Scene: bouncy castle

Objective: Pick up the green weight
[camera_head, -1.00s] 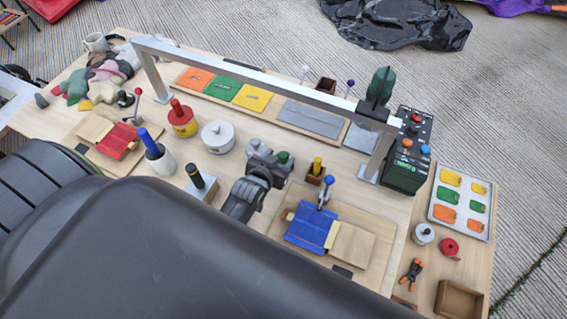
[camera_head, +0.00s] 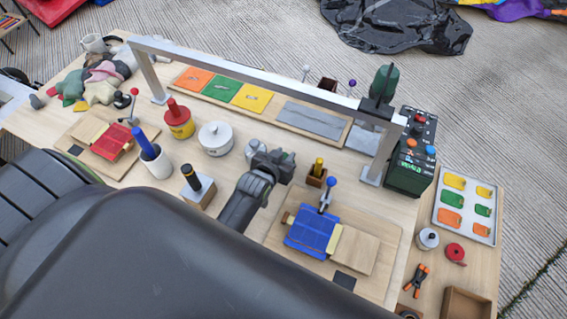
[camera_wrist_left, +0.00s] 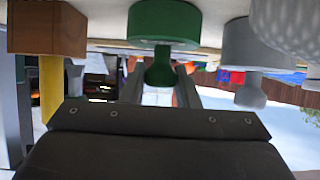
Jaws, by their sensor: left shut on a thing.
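The green weight (camera_wrist_left: 165,22) is a squat green cylinder with a narrower knob, seen upside down in the left wrist view. My left gripper (camera_wrist_left: 160,84) has its fingers on both sides of that knob and is shut on it. In the head view my left gripper (camera_head: 268,162) is over the middle of the table, and the green weight is hidden by it. I cannot tell whether the weight touches the table. My right gripper is not in view.
A grey weight (camera_wrist_left: 250,45) stands close beside the green one. A wooden block with a yellow peg (camera_head: 317,174) and a blue press (camera_head: 312,232) are to the right. A white pot (camera_head: 215,138) is to the left. A metal frame (camera_head: 260,77) spans the table behind.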

